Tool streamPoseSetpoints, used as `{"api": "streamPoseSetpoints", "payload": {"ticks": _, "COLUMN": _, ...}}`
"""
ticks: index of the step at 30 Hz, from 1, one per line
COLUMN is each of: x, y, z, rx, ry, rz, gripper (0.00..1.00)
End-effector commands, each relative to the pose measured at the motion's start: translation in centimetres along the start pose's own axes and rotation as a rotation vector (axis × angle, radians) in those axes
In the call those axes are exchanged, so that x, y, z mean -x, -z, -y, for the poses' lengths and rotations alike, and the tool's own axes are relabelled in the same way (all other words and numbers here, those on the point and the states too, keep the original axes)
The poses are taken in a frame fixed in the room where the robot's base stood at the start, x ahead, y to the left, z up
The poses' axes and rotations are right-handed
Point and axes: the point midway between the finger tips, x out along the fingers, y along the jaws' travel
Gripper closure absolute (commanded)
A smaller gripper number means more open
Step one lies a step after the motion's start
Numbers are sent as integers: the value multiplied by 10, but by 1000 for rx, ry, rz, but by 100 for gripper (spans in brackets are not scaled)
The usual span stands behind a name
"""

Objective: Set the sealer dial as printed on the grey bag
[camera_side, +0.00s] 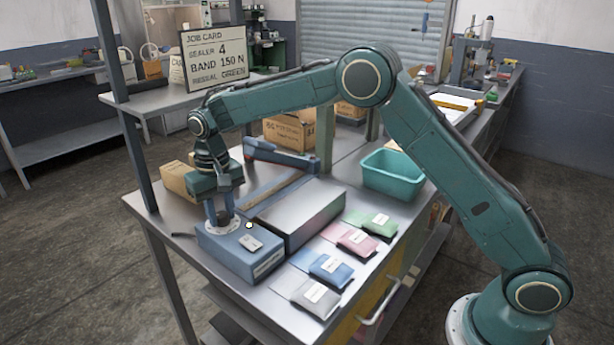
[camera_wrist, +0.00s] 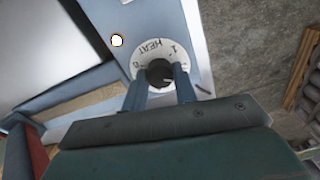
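The blue sealer (camera_side: 230,256) stands at the table's front left. Its white dial plate (camera_side: 222,226) is partly hidden by my gripper in the side view. In the wrist view the plate (camera_wrist: 147,52) reads HEAT, with a 1 and perhaps a 0; other marks are covered. The dark knob (camera_wrist: 159,73) sits at its centre. My gripper (camera_wrist: 160,84) points down, one blue finger on each side of the knob; whether they press on it is unclear. The grey bag (camera_side: 304,298) lies flat at the table's front, its label too small to read.
Blue, pink and green bags (camera_side: 331,268) (camera_side: 350,239) (camera_side: 373,222) lie behind the grey bag. A teal bin (camera_side: 392,185) stands at the back right. A job card (camera_side: 214,57) reads SEALER 4, BAND 150 N, RESEAL GREEN. A white round spot (camera_wrist: 117,40) shows on the sealer.

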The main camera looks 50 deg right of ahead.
Motion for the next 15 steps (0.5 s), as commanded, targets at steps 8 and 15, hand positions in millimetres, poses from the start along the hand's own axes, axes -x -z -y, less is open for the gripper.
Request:
{"api": "streamPoseSetpoints", "payload": {"ticks": 8, "x": 0, "y": 0, "z": 0, "rx": 8, "ry": 0, "rz": 0, "gripper": 94}}
{"api": "streamPoseSetpoints", "payload": {"ticks": 15, "x": 0, "y": 0, "z": 0, "rx": 113, "ry": 0, "rz": -1, "gripper": 94}}
